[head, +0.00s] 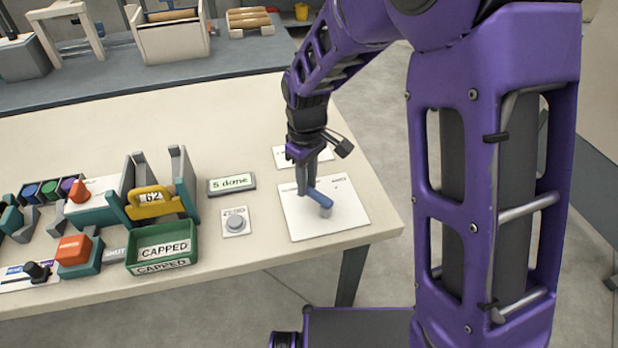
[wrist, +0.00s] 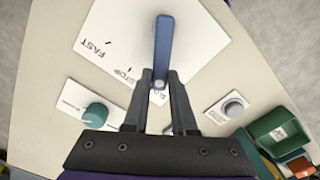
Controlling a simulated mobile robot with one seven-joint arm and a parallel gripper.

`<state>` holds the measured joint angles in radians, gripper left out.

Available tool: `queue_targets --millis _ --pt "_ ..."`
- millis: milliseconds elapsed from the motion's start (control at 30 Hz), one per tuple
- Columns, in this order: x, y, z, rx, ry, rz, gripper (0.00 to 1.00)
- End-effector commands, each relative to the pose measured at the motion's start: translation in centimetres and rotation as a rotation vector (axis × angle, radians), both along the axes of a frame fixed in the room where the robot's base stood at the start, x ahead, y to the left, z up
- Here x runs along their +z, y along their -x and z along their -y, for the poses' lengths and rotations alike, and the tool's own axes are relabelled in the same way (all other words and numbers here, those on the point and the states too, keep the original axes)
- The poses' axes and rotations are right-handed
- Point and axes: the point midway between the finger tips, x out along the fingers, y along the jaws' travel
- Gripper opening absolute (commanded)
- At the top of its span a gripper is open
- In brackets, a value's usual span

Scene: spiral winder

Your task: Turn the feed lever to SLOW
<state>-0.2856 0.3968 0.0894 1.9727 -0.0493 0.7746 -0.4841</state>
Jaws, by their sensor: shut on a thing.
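The blue feed lever (head: 322,200) sits on a white plate (head: 345,216) at the right end of the table. In the wrist view the lever (wrist: 163,45) runs from the plate's middle down to between my fingertips. My gripper (head: 306,190) points down and is shut on the lever's free end; it also shows in the wrist view (wrist: 160,76). FAST (wrist: 92,48) and STOP (wrist: 125,74) are readable to the left of the lever. The lever's free end lies past STOP, at a third label (wrist: 159,97) partly hidden between my fingers, which I cannot fully read.
A ZERO button (head: 235,223), a "5 done" display (head: 232,184) and a green CAPPED bin (head: 161,246) stand left of the plate. A teal knob (wrist: 95,114) on a small card is close to my gripper. The table's right edge is near the plate.

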Motion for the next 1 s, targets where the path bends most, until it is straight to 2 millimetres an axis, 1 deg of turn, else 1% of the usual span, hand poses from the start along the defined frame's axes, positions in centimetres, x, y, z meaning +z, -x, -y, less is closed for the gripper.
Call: queue_targets --millis 467,500,567,600,667,900,1000 --pt "0.08 0.04 -0.15 0.022 -0.001 0.002 0.0" --pt "0.08 0.04 -0.15 0.022 -0.001 0.002 0.27" --pt "0.07 0.05 -0.14 0.022 -0.001 0.002 0.38" --pt "0.07 0.06 -0.14 0.022 -0.001 0.002 0.45" --pt "0.06 0.06 -0.12 0.021 0.0 0.001 0.55" --pt "0.03 0.07 -0.09 0.019 -0.001 0.001 0.55" --pt "0.33 0.03 -0.09 0.019 -0.001 0.002 0.55"
